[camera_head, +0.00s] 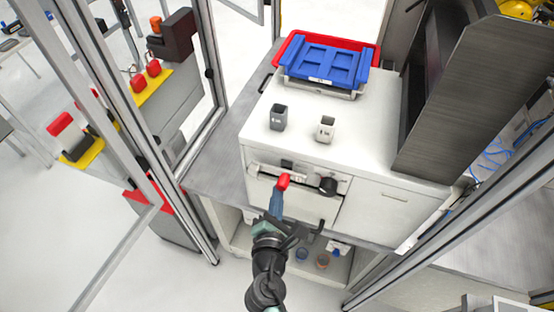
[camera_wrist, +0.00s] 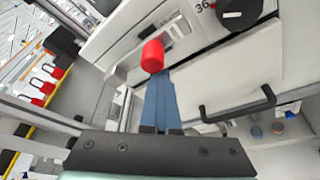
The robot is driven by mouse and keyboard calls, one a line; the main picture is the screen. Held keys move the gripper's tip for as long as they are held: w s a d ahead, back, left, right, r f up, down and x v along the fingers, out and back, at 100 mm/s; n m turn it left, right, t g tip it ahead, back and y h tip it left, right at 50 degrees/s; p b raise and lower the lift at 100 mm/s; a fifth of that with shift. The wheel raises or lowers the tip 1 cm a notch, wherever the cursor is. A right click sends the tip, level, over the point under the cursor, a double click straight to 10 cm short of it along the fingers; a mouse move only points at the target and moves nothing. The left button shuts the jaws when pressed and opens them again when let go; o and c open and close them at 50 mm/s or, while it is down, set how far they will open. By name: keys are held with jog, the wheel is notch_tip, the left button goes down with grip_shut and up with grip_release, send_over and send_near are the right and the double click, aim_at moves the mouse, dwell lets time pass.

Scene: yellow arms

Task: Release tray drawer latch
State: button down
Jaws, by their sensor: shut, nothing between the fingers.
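A red latch knob (camera_head: 283,182) sits on the front of the white cabinet, near the top of the tray drawer front (camera_head: 312,204). In the wrist view the red knob (camera_wrist: 153,56) stands just beyond my fingertips, on a metal latch plate. My gripper (camera_head: 277,192) points at it from below, its blue fingers closed together with nothing between them. In the wrist view the fingertips of my gripper (camera_wrist: 161,74) lie just under the knob; I cannot tell whether they touch it. The drawer front carries a black bar handle (camera_wrist: 238,108) to the right.
A black round knob (camera_head: 328,186) is right of the red one. Grey (camera_head: 278,118) and light (camera_head: 326,128) cups and a blue tray (camera_head: 328,60) in a red bin stand on the cabinet top. Frame posts (camera_head: 205,130) rise at left. Small cups (camera_head: 322,261) sit on the shelf below.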

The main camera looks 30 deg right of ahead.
jog(key=shift+d+r, duration=0.15)
jog(key=shift+r, duration=0.1)
notch_tip(320, 180, down, 5)
jog(key=b, duration=0.5)
jog(key=s+a+r, duration=0.4)
jog(key=s+a, duration=0.1)
jog(key=a, duration=0.3)
jog(key=shift+s+b, duration=0.35)
jog(key=shift+b, duration=0.05)
